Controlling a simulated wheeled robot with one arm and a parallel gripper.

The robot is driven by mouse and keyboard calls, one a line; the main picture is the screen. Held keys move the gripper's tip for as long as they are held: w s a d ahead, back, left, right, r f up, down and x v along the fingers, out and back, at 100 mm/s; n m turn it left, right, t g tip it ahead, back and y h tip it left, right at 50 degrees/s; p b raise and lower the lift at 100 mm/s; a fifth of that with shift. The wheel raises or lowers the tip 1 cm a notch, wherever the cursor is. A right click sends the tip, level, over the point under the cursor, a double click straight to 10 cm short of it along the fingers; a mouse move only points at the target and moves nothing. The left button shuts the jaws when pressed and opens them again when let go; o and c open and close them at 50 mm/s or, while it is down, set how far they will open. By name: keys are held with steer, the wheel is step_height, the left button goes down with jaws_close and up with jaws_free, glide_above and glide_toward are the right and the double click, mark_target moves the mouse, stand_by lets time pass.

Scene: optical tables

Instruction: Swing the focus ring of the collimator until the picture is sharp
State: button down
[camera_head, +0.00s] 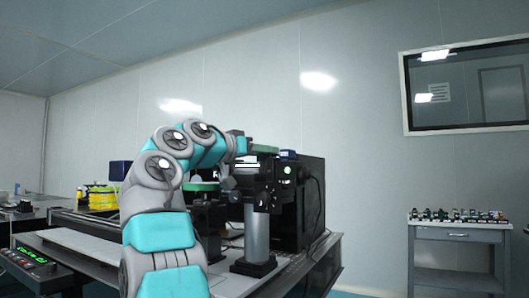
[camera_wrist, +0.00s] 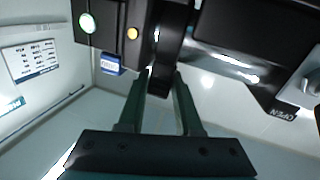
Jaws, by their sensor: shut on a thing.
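In the wrist view, my gripper (camera_wrist: 161,80) has its two dark green fingers on either side of a dark, narrow part of the focus ring (camera_wrist: 172,45), closed on it. The ring belongs to the black collimator (camera_wrist: 240,25), whose body fills the top of that view. In the head view, the black instrument (camera_head: 272,185) stands on a silver post (camera_head: 257,232), with my arm reaching to it from the left. My fingertips cannot be made out there. No sharp or blurred picture can be read in either view.
A large black box (camera_head: 312,195) stands behind the instrument on the optical table (camera_head: 75,240). A control box with green digits (camera_head: 38,258) sits at the table's front left. A grey side table (camera_head: 458,235) with small parts stands at right. A dark window (camera_head: 470,85) is on the wall.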

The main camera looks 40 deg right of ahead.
steer(key=shift+f, duration=0.1)
steer(key=shift+a+f+h+b, duration=0.1)
steer(key=shift+f+h+b, duration=0.2)
steer(key=shift+b, duration=0.85)
steer(key=shift+s+a+b, duration=0.1)
steer(key=shift+b, duration=0.5)
steer(key=shift+a+r+h+b, duration=0.15)
steer(key=shift+h+b, duration=0.25)
steer(key=shift+h, duration=0.1)
steer(key=shift+r, duration=0.15)
steer(key=c, duration=0.9)
jaws_free()
